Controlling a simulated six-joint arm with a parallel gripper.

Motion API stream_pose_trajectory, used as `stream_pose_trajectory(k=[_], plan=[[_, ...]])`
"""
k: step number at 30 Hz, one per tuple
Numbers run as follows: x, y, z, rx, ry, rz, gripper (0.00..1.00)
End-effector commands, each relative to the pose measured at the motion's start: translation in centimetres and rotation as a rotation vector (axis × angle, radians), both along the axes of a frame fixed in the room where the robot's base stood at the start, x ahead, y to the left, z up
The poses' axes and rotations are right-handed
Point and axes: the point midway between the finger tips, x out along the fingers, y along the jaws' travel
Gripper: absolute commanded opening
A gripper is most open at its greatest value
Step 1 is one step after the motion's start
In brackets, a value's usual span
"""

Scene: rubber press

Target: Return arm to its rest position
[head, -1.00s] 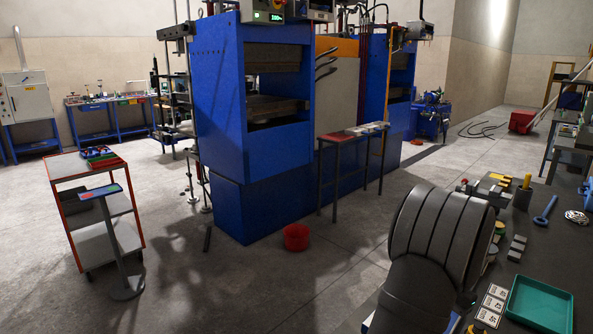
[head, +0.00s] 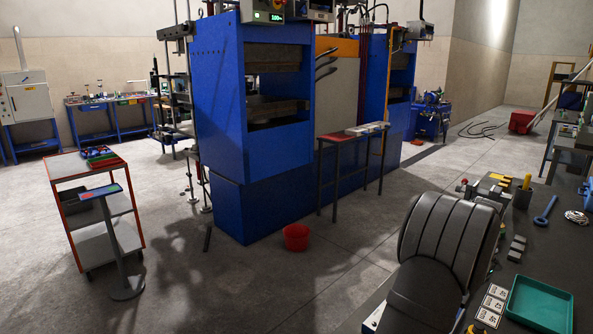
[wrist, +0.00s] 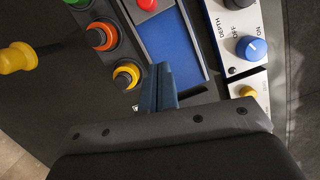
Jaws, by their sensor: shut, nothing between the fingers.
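My arm (head: 440,240) stands at the lower right of the head view, in front of the workbench; my gripper is hidden in that view. In the wrist view, my gripper (wrist: 160,88) is shut and empty, its two fingers together above a control panel. Around the fingertips are an orange button (wrist: 102,36), a yellow button (wrist: 126,75), a red button (wrist: 147,4) and a blue knob (wrist: 251,48) with "DEPTH" and "OFF" lettering. I cannot tell whether the fingers touch the panel.
The blue press (head: 222,130) stands mid-room, with a red bucket (head: 296,238) and cart (head: 92,200) nearby.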

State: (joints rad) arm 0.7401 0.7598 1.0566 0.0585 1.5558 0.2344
Motion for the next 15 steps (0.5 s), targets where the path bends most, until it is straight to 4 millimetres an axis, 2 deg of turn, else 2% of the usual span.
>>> stream_pose_trajectory(k=[3,6,15], plan=[[0.3,-0.5,2.2,-0.003,-0.003,0.000,0.00],[0.5,-0.7,3.5,-0.001,-0.001,0.000,0.00],[-0.4,0.6,-2.5,0.001,0.002,0.000,0.00]])
